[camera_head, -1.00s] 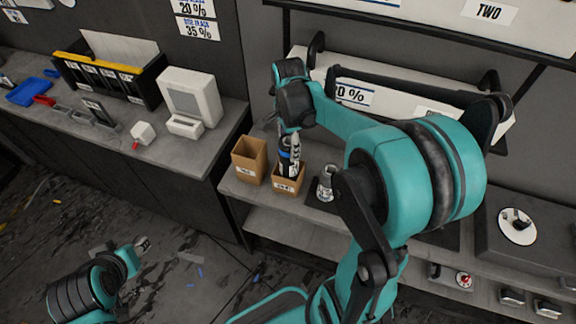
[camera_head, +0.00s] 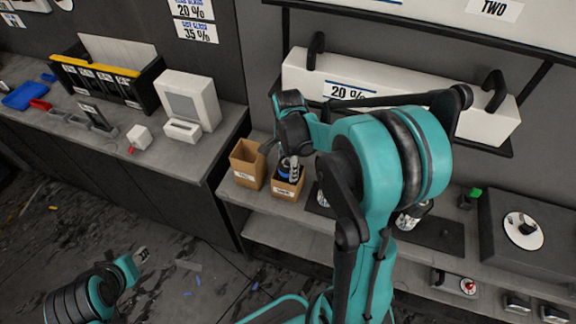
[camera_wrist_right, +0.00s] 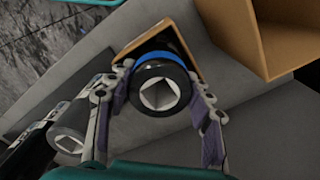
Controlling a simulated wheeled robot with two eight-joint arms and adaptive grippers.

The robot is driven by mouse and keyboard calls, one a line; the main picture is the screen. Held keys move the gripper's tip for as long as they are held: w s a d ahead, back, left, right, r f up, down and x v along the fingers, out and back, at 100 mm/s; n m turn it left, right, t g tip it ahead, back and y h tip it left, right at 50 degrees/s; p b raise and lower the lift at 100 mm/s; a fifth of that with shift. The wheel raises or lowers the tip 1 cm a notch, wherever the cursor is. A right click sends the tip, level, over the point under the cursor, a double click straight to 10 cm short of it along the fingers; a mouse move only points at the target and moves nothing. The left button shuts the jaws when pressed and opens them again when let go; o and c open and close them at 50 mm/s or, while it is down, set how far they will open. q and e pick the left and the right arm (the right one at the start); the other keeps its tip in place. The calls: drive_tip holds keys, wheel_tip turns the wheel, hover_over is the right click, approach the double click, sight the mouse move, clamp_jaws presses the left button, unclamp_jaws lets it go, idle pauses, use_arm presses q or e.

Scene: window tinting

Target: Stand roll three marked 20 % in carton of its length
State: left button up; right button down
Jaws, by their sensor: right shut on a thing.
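A dark roll with a blue band (camera_wrist_right: 162,88) and a pale square hole in its end stands in the right-hand cardboard carton (camera_head: 286,190). My right gripper (camera_wrist_right: 165,95) is shut on it, one finger on each side near its top end. In the head view my right gripper (camera_head: 289,170) is just above that carton's mouth and hides much of the roll. No mark can be read on the roll. The second carton (camera_head: 238,166) stands close on the left, open at the top. My left gripper (camera_head: 142,256) hangs low at the left, its fingers too small to judge.
A grey cylinder (camera_wrist_right: 70,128) stands beside the right gripper. A long white box marked 20 % (camera_head: 330,84) is on the upper shelf. A white machine (camera_head: 188,101) stands on the left counter. My right forearm covers part of the bench.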

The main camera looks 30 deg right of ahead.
drive_tip(key=c, duration=0.6)
unclamp_jaws()
drive_tip(key=shift+c, duration=0.2)
drive_tip(key=shift+r+p, duration=0.3)
drive_tip(key=shift+r, duration=0.05)
wheel_tip(320, 180, up, 11)
drive_tip(key=p, duration=0.3)
drive_tip(key=s+a+r+n+t, duration=0.1)
drive_tip(key=s+a+n+t, duration=0.6)
drive_tip(key=n, duration=1.1)
drive_tip(key=s+a, duration=0.3)
drive_tip(key=s, duration=0.1)
drive_tip(key=shift+a+r+n, duration=0.3)
drive_tip(key=shift+r+n, duration=0.1)
